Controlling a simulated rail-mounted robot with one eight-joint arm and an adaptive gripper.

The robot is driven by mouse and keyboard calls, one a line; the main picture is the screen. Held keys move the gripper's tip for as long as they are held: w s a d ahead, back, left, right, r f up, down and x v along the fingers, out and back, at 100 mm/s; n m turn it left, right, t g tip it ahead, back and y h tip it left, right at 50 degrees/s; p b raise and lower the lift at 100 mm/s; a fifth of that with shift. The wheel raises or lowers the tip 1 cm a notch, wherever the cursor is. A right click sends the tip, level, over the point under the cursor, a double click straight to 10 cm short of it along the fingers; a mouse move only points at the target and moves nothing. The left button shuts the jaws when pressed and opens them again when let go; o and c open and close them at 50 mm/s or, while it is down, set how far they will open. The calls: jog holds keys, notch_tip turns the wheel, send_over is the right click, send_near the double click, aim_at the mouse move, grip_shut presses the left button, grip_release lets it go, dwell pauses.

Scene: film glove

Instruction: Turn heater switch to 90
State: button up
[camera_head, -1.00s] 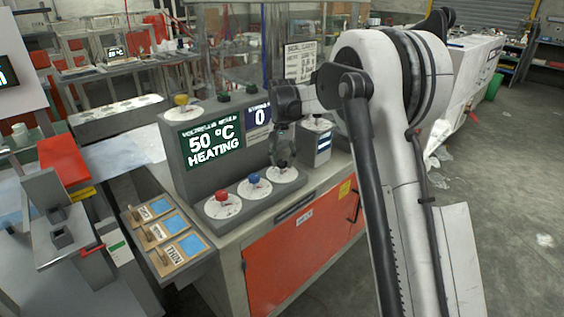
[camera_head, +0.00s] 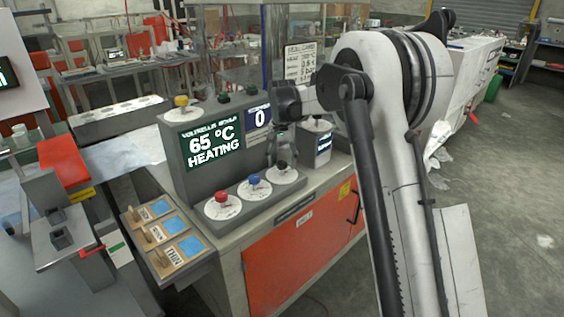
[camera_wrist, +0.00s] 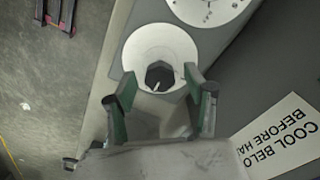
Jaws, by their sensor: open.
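The control panel (camera_head: 185,150) has a green display (camera_head: 211,145) reading 65 °C HEATING. On its lower ledge are a red knob (camera_head: 222,197), a blue knob (camera_head: 254,180) and a third pale dial (camera_head: 285,178) at the right. My gripper (camera_head: 281,163) points down over this third dial and hides most of its knob. In the wrist view my gripper (camera_wrist: 162,95) has its fingers apart, on either side of a dark knob (camera_wrist: 160,76) with a white pointer line, on a white disc (camera_wrist: 139,50). Contact between fingers and knob cannot be told.
A second display (camera_head: 259,117) reads 0. A yellow knob (camera_head: 181,101) sits on top at the left. A small grey box (camera_head: 318,145) stands right of my gripper. Labelled wooden switches (camera_head: 165,238) are at the front left. A printed sign (camera_wrist: 285,135) lies beside the fingers.

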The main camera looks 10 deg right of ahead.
aim_at(282, 163)
jog(key=shift+r, duration=0.1)
notch_tip(282, 163, up, 12)
dwell(0.5)
jog(key=shift+s, duration=0.1)
jog(key=s+r+n+t, duration=0.15)
jog(key=s+r, duration=0.25)
jog(key=s, duration=0.7)
jog(key=s+r+n+t, duration=0.1)
jog(key=s+r+t, duration=0.15)
jog(key=s, duration=0.75)
jog(key=s+f+n+t, duration=0.1)
jog(key=s+f, duration=0.3)
jog(key=s, duration=0.7)
jog(key=s+f+n+t, duration=0.1)
jog(key=s+f, duration=0.4)
jog(key=s, duration=0.6)
jog(key=shift+f+t, duration=0.2)
jog(key=shift+t, duration=0.4)
